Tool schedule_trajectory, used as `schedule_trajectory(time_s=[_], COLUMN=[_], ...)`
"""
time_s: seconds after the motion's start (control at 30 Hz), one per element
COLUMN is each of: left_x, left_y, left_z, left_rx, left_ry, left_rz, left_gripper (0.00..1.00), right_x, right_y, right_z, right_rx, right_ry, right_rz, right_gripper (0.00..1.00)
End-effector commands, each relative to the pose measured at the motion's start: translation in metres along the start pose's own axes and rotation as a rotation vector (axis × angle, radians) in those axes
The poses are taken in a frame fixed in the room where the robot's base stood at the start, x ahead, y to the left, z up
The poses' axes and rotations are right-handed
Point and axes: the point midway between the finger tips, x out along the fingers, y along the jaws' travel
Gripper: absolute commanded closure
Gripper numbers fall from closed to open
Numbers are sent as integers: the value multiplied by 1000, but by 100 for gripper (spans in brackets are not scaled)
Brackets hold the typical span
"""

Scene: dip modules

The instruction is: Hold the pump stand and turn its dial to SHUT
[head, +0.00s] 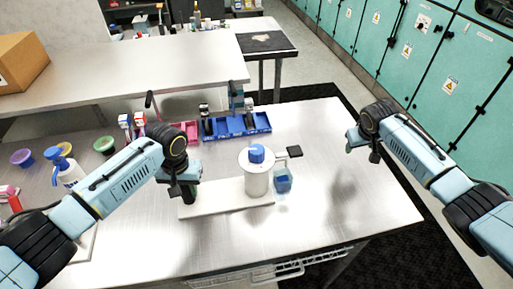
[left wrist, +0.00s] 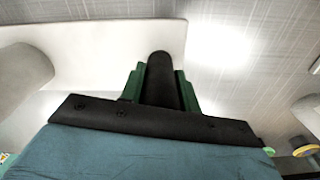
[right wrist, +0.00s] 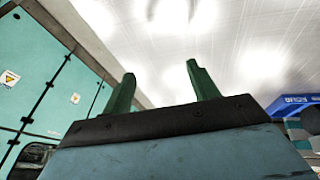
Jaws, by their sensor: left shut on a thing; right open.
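The pump stand has a flat white base plate (head: 228,198) with a white cylinder (head: 257,178) near its right end and a blue dial (head: 256,154) on top. The dial's marking is too small to read. A dark upright post (left wrist: 162,80) rises from the stand's left end. My left gripper (head: 190,190) is shut on this post; its green fingers stand on both sides of it in the left wrist view. My right gripper (head: 374,150) is open and empty, above the table to the right of the dial, with bare table between its fingers in the right wrist view.
A small container of blue liquid (head: 283,181) and a black pad (head: 294,151) are close at the cylinder's right. Blue bins (head: 236,127) stand behind. A white bottle with a blue top (head: 68,172) and several small bowls are at the left. The table's right side is clear.

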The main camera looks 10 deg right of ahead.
Motion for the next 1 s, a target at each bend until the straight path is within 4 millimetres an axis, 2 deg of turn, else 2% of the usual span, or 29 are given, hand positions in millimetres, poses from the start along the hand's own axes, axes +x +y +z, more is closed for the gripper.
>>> schedule_trajectory(time_s=[0.03, 0.1, 0.17, 0.2, 0.3, 0.4, 0.53, 0.6, 0.7, 0.83, 1.0], left_x=[0, 1, 1, 1, 1, 1, 1, 1, 1, 1, 1], left_y=[0, 0, 0, 0, 0, -1, -1, -1, -1, -1, 0], left_z=[0, 0, 0, 0, 0, 0, 0, 0, 0, 0, 0], left_rx=[0, 0, 0, 0, -1, -1, -1, -1, -1, -1, -1], left_ry=[-1, -1, -1, -1, -1, -1, -1, -1, -1, -1, -1], left_rz=[-1, -1, -1, -1, -1, -1, -1, -1, -1, 0, -1], left_gripper=[100, 100, 100, 100, 100, 100, 100, 100, 100, 100, 100], right_x=[-23, -55, -86, -108, -164, -213, -258, -274, -285, -280, -253], right_y=[-42, -93, -133, -158, -211, -247, -273, -280, -285, -288, -294], right_z=[-21, -38, -48, -52, -56, -52, -42, -37, -32, -28, -18], right_rx=[48, 111, 152, 171, 200, 209, 209, 208, 210, 212, 212], right_ry=[-10, -52, -96, -127, -206, -272, -325, -341, -353, -360, -362], right_rz=[-72, -152, -206, -234, -270, -263, -223, -200, -177, -167, -168], right_gripper=[41, 41, 41, 41, 41, 41, 41, 41, 41, 41, 41])
